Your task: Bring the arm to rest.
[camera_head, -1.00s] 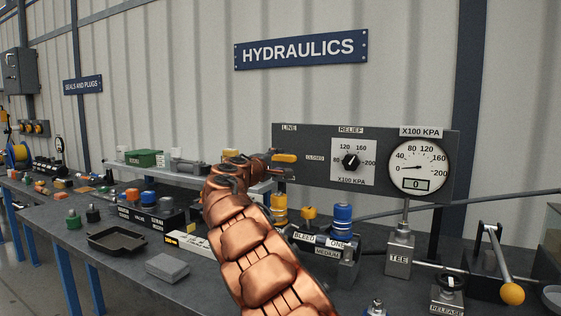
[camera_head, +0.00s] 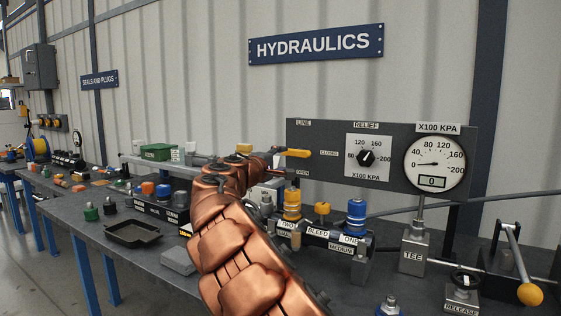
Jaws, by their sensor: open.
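My copper-coloured arm reaches up from the bottom middle of the head view. My gripper (camera_head: 284,163), dark and small at its end, is open beside the left edge of the dark hydraulics panel (camera_head: 400,188). It is close to the yellow line-valve lever (camera_head: 297,153), which lies about level. I cannot tell whether the fingers touch the lever. My arm hides part of the bench behind it.
The panel carries a relief knob (camera_head: 366,157) and a pressure gauge (camera_head: 433,164) reading 0. Below stand a yellow coupler (camera_head: 291,204), a blue coupler (camera_head: 356,213) and a yellow-ended pump lever (camera_head: 524,273). A black tray (camera_head: 132,234) and grey block (camera_head: 178,260) lie left.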

